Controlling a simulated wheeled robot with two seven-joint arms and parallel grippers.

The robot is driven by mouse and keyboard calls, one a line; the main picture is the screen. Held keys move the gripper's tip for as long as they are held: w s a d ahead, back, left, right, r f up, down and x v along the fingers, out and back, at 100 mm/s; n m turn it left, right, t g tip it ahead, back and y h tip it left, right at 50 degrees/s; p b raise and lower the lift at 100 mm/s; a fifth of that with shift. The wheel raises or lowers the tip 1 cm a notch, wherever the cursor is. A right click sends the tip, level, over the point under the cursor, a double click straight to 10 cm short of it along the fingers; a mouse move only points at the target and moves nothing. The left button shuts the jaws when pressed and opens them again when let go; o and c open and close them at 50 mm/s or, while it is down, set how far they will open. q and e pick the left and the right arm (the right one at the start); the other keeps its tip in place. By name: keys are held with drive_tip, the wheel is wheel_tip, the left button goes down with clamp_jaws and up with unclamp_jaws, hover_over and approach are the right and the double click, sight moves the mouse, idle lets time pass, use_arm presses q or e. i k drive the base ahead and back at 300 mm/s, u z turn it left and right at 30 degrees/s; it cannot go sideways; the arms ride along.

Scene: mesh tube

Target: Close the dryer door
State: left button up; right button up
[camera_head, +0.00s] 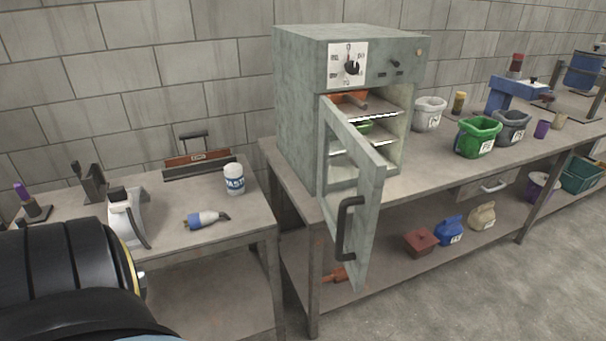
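The dryer (310,105) is a grey-green cabinet with a control panel on top, standing on a workbench by the block wall. Its door (366,172) is hinged on the left and stands wide open, swung out over the bench's front edge. The door has a window frame and a dark handle (347,228) facing forward. Inside are shelves (372,118) with an orange item and a green item. A dark part of my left arm fills the lower left. Neither gripper shows in this view.
A lower table (255,222) at left holds a white cup (234,179), a blue-white plug (207,219), a toolbox (198,163) and a grey device (127,217). Right of the dryer are a green bucket (477,137) and grey buckets. Floor (440,300) in front is clear.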

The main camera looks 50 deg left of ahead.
sight(355, 256)
drive_tip(key=u, duration=1.35)
drive_tip(key=i, duration=1)
drive_tip(key=z, duration=1.2)
drive_tip(key=k, duration=1.2)
drive_tip(key=u, duration=0.4)
